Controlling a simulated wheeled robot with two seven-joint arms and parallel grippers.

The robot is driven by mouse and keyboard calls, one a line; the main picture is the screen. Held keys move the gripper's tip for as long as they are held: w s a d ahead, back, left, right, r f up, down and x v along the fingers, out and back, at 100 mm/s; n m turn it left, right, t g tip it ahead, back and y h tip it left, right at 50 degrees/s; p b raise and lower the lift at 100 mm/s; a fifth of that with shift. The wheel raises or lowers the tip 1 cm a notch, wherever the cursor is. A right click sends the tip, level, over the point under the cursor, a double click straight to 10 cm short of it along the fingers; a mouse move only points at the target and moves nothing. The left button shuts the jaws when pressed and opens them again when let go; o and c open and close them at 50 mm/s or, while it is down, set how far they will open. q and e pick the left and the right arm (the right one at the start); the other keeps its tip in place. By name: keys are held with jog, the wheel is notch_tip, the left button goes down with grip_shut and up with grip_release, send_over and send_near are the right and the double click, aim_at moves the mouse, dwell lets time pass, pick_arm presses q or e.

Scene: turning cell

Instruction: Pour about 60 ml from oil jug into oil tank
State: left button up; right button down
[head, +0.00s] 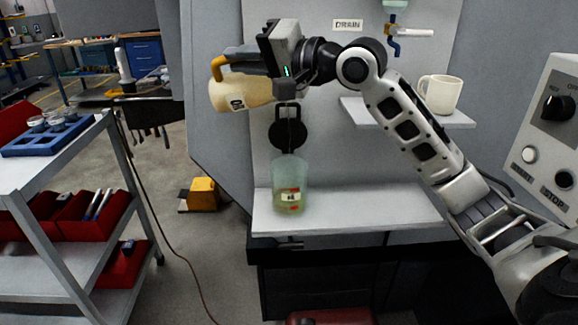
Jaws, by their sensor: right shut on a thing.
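The oil jug (243,93) is cream-coloured with a yellow-orange part at its left end and a small label on its side. It lies tilted, nearly on its side, in the air. My right gripper (272,66) is shut on it, with the fingers partly hidden against the jug. A translucent green container (289,178), which looks like the oil tank, stands upright below and to the right of the jug. It has a label and red marks low on its front. A round black part shows just above it. No oil stream is visible. My left gripper is out of view.
The tank stands at a light ledge (350,212) on the grey machine. A white mug (439,94) sits on a small shelf (408,113) at right. A drain tap (392,42) hangs above. A control panel (555,130) is far right, and a cart (55,178) left.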

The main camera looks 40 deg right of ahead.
pick_arm(q)
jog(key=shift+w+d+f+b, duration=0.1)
jog(key=shift+b, duration=0.45)
pick_arm(e)
jog(key=shift+s+d+r+t, duration=0.1)
jog(key=shift+s+d+t, duration=0.1)
jog(key=shift+t, duration=0.1)
dwell(0.6)
